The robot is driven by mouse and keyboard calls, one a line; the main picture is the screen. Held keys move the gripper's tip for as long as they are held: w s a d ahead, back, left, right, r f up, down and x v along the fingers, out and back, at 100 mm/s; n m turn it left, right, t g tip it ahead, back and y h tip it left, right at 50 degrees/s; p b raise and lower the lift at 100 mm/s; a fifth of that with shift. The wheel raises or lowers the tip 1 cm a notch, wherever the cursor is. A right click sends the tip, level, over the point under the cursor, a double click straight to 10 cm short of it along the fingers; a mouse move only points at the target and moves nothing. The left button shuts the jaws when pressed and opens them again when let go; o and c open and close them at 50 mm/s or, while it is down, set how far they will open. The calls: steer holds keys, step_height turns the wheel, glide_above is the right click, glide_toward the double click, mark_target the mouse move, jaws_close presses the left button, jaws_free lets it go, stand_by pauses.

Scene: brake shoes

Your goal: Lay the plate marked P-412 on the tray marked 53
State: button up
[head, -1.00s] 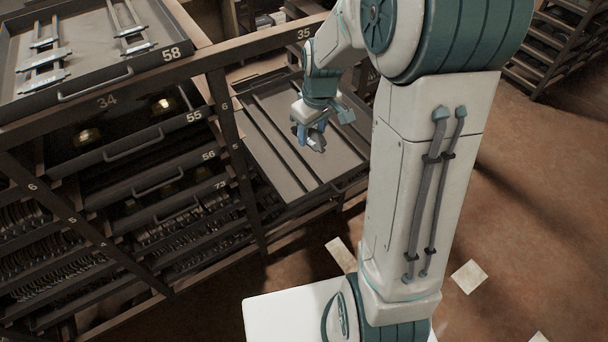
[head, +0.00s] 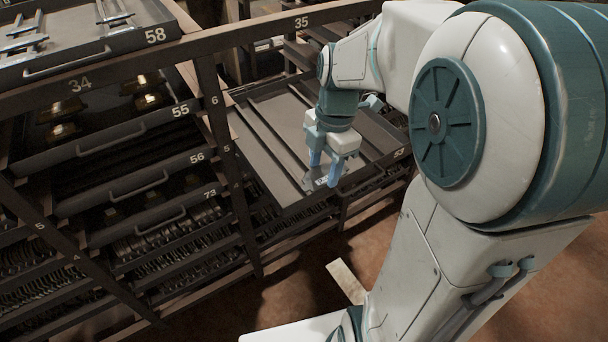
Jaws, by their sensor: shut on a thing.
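My gripper (head: 323,176) points down over the pulled-out tray marked 53 (head: 265,165), near the tray's front edge. It is shut on a small grey metal plate (head: 318,183). The plate's marking is too small to read. The plate hangs at or just above the tray floor; I cannot tell whether it touches. The tray is grey with dark lengthwise dividers, and its number 53 shows on the front right edge. The rest of its floor in view is bare. My arm covers part of the tray's right side.
The tray marked 58 (head: 100,52), holding metal parts, is pulled out at the upper left. Drawers 55 (head: 115,143), 56 (head: 140,180) and 73 (head: 150,217) sit below it. A dark rack post (head: 222,140) stands left of tray 53. Paper (head: 345,281) lies on the floor.

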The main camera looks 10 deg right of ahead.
steer(key=w+f, duration=0.2)
steer(key=w, duration=0.1)
steer(key=w+f, duration=0.2)
steer(key=w, duration=0.2)
steer(key=w+a+f, duration=0.1)
steer(key=w+f, duration=0.1)
steer(key=w, duration=0.2)
steer(key=shift+a+f+p, duration=0.1)
steer(key=shift+f+p, duration=0.2)
steer(key=shift+f, duration=0.05)
steer(key=shift+w+f, duration=0.1)
steer(key=shift+f, duration=1.95)
steer(key=shift+f, duration=0.2)
steer(key=o, duration=1.1)
steer(key=shift+r, duration=0.15)
